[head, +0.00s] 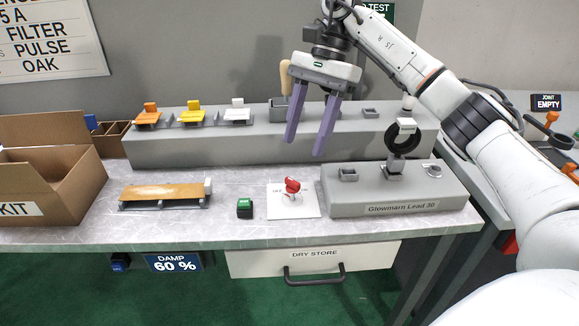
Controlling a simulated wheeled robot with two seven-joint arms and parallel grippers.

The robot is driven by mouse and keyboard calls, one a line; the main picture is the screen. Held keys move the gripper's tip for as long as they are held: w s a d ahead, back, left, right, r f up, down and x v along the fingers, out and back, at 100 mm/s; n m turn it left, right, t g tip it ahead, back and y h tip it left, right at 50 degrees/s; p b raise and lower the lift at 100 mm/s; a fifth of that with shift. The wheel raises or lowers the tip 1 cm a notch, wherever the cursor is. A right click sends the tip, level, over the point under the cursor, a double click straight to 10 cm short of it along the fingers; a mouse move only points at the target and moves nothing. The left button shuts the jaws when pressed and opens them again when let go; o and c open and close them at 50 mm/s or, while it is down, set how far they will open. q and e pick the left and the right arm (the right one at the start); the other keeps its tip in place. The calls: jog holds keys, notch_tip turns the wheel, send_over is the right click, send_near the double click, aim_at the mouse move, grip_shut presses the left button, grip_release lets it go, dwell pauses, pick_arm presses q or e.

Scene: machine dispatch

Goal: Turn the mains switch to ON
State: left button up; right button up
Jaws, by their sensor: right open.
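The mains switch is a red knob (292,186) on a white plate (306,210) on the grey bench. The word OFF seems to show left of the knob, but the print is small and I cannot tell exactly where the knob points. My right gripper (307,148) hangs above and behind the switch, with its two purple fingers pointing down. It is open and empty, apart from the knob. My left gripper is not in view.
A green button block (245,208) stands left of the switch. The grey Glowmarn Lead fixture (395,205) stands right of it. A long grey block (190,150) with coloured levers runs behind. An open cardboard box (75,190) is at the left.

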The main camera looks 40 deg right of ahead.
aim_at(293, 180)
jog(key=x, duration=0.6)
jog(key=shift+s+a+f, duration=0.1)
jog(key=shift+s+a, duration=0.05)
jog(key=shift+a+f, duration=0.15)
jog(key=shift+f, duration=0.2)
jog(key=shift+a+f, duration=0.1)
jog(key=shift+f, duration=0.25)
jog(key=c, duration=1)
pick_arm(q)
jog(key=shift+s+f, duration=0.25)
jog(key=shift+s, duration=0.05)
pick_arm(e)
jog(key=shift+c, duration=0.2)
